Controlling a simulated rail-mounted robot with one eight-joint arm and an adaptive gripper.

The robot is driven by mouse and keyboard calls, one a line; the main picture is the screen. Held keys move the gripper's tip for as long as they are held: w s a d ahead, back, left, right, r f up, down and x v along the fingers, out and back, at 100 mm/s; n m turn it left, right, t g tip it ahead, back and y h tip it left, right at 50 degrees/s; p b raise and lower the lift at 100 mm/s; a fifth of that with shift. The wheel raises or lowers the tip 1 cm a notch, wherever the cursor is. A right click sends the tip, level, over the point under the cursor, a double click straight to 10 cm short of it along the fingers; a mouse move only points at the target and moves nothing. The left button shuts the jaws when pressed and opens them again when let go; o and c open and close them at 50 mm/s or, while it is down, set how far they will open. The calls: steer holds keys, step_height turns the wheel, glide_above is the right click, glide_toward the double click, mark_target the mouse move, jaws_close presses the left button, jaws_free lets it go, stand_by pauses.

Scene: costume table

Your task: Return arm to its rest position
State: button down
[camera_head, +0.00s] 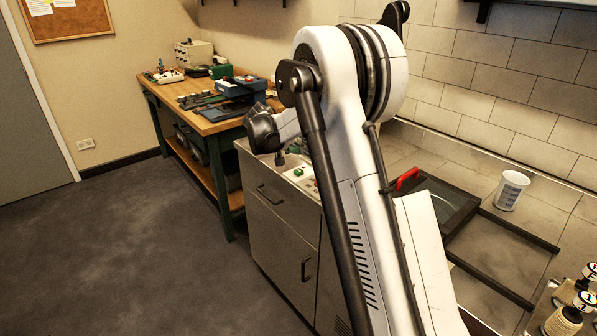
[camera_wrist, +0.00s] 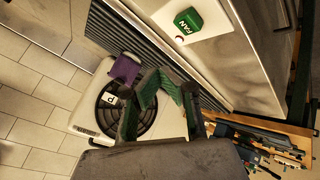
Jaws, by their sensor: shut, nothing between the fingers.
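My arm (camera_head: 345,150) rises through the middle of the head view, white with black joints and cables. Its far end bends down to a dark wrist part (camera_head: 263,132) above the cabinet's left end. The fingers cannot be made out in the head view. In the wrist view my gripper (camera_wrist: 160,76) shows two dark green-padded fingers angled inward, tips together, with nothing held.
A grey cabinet (camera_head: 278,222) stands below my wrist. A wooden workbench (camera_head: 203,122) with tools is behind left. A white cup (camera_head: 511,190) and a dark tray with a red handle (camera_head: 407,178) are at right. A green "FAN" block (camera_wrist: 188,21) shows. The floor at left is clear.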

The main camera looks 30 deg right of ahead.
steer(key=s+a+r+n+t+y, duration=0.1)
steer(key=s+a+r, duration=0.3)
steer(key=s, duration=0.3)
steer(key=s+a+r+n+y, duration=0.1)
steer(key=s+a+r+y, duration=0.1)
steer(key=s+a+r, duration=0.35)
steer(key=s+a+r+t+y, duration=0.1)
steer(key=s+a+r, duration=0.2)
steer(key=s, duration=0.5)
steer(key=s+a+f+n+y, duration=0.1)
steer(key=s+a, duration=0.4)
steer(key=s, duration=0.7)
steer(key=s+a+f+n+t+y, duration=0.1)
steer(key=s+a+f+y, duration=0.2)
steer(key=s, duration=1)
steer(key=shift+s+a+f+t, duration=0.25)
steer(key=shift+a+f+t, duration=0.1)
steer(key=shift+a, duration=1.2)
stand_by(1.9)
